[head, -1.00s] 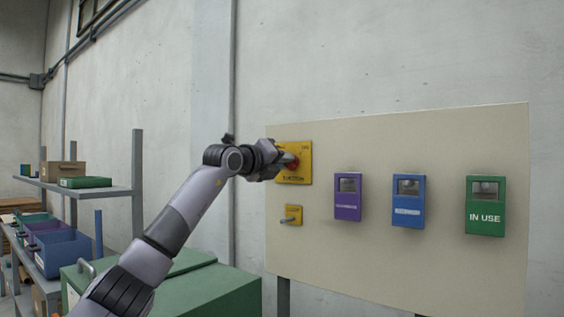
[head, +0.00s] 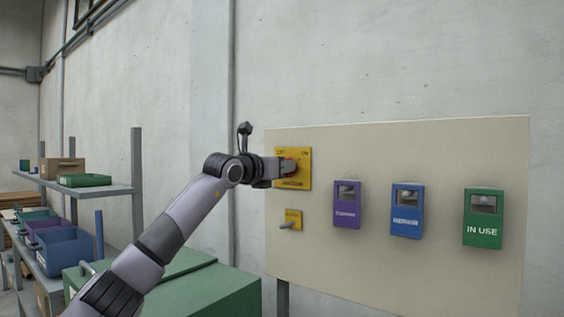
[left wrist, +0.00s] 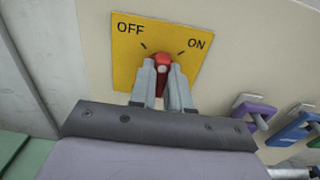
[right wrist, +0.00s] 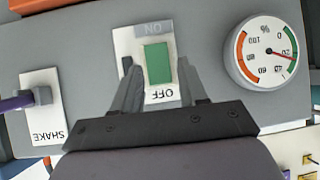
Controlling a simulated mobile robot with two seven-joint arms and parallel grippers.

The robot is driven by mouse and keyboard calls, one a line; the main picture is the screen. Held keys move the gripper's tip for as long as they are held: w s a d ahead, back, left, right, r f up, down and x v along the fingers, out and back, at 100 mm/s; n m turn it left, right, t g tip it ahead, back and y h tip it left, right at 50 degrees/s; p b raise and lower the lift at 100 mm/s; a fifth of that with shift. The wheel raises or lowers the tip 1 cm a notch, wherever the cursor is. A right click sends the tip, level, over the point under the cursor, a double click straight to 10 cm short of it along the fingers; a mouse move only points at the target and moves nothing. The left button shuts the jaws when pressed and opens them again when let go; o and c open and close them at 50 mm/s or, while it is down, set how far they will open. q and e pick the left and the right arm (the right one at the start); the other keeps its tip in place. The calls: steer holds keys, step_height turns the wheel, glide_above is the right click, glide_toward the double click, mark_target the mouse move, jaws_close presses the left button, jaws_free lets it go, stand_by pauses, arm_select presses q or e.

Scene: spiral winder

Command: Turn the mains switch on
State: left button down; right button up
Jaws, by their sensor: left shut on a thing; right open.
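The mains switch is a red knob (left wrist: 163,60) on a yellow plate (head: 305,157) marked OFF and ON, at the upper left of the beige board. My left gripper (head: 287,166) is shut on the red knob, with one finger on each side of it. In the left wrist view the knob sits between the OFF and ON marks. The fingers hide part of it, so I cannot tell its exact setting. My right gripper (right wrist: 159,68) is open and empty in front of a different panel with a green rocker switch (right wrist: 158,63).
Below the plate is a small yellow toggle switch (head: 292,220). Purple (head: 347,206), blue (head: 407,211) and green IN USE (head: 483,218) boxes hang to its right on the board (head: 420,150). A green cabinet (head: 190,290) stands below my left arm. A gauge (right wrist: 271,54) is on the right wrist's panel.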

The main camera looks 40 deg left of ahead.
arm_select(q)
steer(key=shift+d+m+p, duration=0.15)
steer(key=shift+m+p, duration=1.35)
steer(key=shift+m, duration=2.9)
steer(key=shift+f+m, duration=0.1)
steer(key=shift+m, duration=0.2)
steer(key=c, duration=1.1)
jaws_free()
